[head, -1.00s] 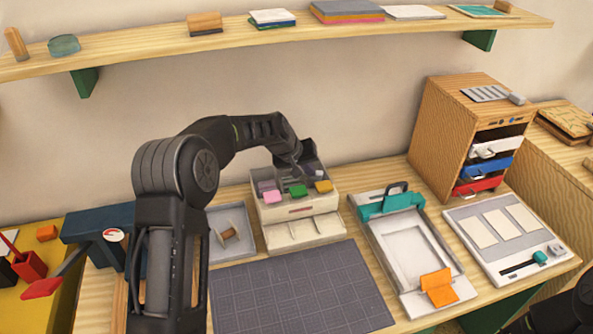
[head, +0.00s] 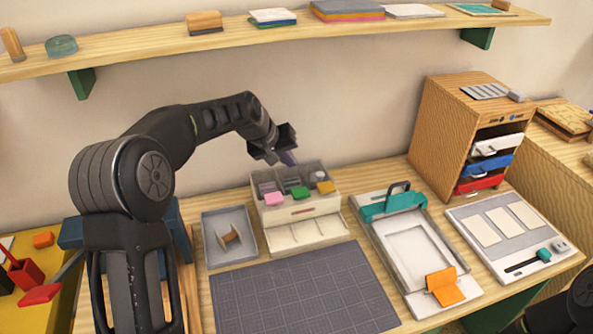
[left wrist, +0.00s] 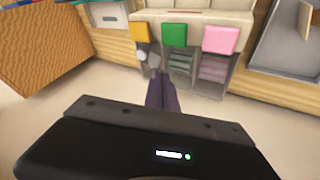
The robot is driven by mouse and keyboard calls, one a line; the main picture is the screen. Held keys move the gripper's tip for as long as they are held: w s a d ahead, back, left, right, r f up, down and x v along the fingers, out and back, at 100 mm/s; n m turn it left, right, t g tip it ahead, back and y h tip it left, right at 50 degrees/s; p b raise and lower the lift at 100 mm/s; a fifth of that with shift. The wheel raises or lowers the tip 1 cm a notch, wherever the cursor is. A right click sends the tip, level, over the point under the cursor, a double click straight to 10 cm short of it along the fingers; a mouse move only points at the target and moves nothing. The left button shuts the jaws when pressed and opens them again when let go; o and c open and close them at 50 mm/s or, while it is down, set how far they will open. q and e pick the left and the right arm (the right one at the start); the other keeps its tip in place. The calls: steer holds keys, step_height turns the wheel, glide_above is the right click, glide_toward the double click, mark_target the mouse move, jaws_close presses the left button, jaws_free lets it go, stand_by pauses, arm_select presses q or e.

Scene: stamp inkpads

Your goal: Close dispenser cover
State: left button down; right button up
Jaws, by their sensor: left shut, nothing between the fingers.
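The dispenser (head: 300,208) is a cream box on the table against the wall. Its open-looking top has several compartments, fronted by a pink tab (head: 273,199), a green tab (head: 300,192) and an orange tab (head: 326,187). I cannot make out a separate cover for certain. My left gripper (head: 289,158) is shut and empty, in the air just above the dispenser's back edge. In the left wrist view the shut fingers (left wrist: 162,92) point toward the compartments, with the green tab (left wrist: 175,34) beyond them.
A grey tray with a spool (head: 230,238) stands left of the dispenser. A dark cutting mat (head: 300,292) lies in front. A white press with a teal clamp (head: 393,204) stands to the right, then a wooden drawer cabinet (head: 440,130). A shelf (head: 350,30) runs above.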

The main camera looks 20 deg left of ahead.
arm_select(q)
steer(key=v, duration=0.3)
steer(key=shift+s+a+r, duration=0.1)
steer(key=shift+s+a, duration=0.1)
steer(key=shift+a, duration=0.05)
